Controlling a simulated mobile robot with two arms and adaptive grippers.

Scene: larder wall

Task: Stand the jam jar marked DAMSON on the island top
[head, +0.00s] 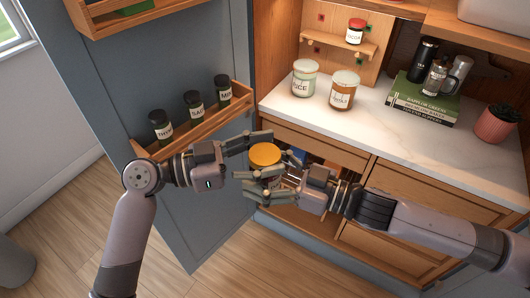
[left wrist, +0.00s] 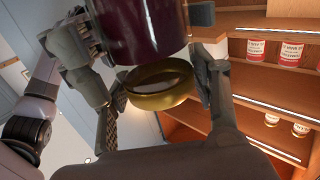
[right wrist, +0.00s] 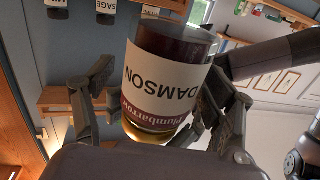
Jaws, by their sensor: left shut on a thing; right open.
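The DAMSON jar has a dark body, a white label and a yellow-gold lid (head: 264,154). In the right wrist view its label (right wrist: 165,82) reads DAMSON upside down. It is held in the air, lid up, in front of the open larder. My left gripper (head: 270,150) is shut on the jar, its fingers beside the lid (left wrist: 160,92) in the left wrist view. My right gripper (head: 266,182) is open, its fingers either side of the jar body lower down; I cannot tell whether they touch it. I cannot make out the island top in any view.
The blue door's rack (head: 200,122) with several spice jars is close to my left gripper. The marble worktop (head: 380,130) holds two lidded jars (head: 343,90), green books (head: 425,100) and a potted plant (head: 496,124). Drawers lie below it. Wooden floor shows below the arms.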

